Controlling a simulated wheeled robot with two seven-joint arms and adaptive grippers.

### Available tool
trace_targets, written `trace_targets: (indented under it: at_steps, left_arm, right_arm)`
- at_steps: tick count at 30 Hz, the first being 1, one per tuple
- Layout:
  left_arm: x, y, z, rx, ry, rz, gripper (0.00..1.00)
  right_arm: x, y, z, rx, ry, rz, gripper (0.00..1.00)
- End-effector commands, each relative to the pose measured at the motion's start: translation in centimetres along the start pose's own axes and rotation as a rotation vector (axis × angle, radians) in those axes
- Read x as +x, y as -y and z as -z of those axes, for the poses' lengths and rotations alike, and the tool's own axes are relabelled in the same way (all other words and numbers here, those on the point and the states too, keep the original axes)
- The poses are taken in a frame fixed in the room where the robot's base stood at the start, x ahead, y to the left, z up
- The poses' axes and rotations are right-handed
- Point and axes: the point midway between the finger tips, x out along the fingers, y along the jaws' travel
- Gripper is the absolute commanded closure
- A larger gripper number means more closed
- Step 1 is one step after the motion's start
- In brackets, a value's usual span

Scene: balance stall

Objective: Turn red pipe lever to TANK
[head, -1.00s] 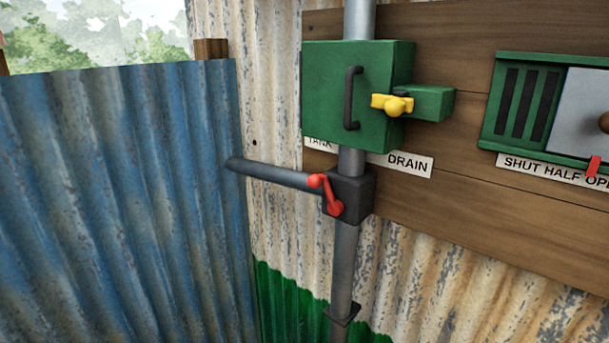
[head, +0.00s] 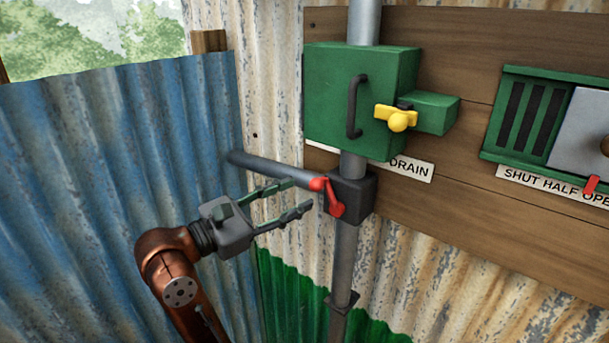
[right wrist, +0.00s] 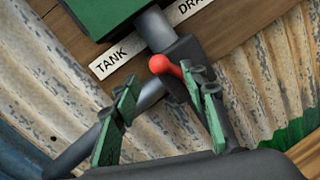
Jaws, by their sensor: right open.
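The red lever (head: 334,198) sits on the front of a dark valve block (head: 358,190) on the grey upright pipe, its round knob up and to the left. The DRAIN label (head: 412,169) is right of the pipe; the TANK label (right wrist: 110,56) shows in the right wrist view, left of the pipe. My right gripper (head: 302,197) is open and empty, its fingertips just left of the lever. In the right wrist view the red knob (right wrist: 160,64) shows beyond and between the open fingers, partly beside the right finger. My left gripper is not in view.
A green box (head: 335,100) with a black handle and a yellow latch (head: 396,118) is above the valve. A side pipe (head: 265,168) runs left from the block. Blue corrugated sheet (head: 100,190) closes the left side.

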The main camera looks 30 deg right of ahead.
Motion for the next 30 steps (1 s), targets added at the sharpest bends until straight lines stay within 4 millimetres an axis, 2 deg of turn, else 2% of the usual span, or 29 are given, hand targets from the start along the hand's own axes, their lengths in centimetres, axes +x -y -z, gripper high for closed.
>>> trace_targets:
  at_steps: [5,18,23,30]
  left_arm:
    - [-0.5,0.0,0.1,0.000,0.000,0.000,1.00]
    - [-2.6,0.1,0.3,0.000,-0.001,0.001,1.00]
    - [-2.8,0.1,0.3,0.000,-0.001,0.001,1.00]
    - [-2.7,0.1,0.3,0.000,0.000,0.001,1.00]
  right_arm:
    - [0.4,0.0,-0.3,0.039,-0.046,-0.014,0.60]
    - [6.4,-0.2,0.0,0.035,-0.041,-0.015,0.60]
    - [7.2,-0.1,0.0,0.035,-0.039,-0.015,0.60]
    - [7.3,-0.1,0.1,0.034,-0.039,-0.014,0.61]
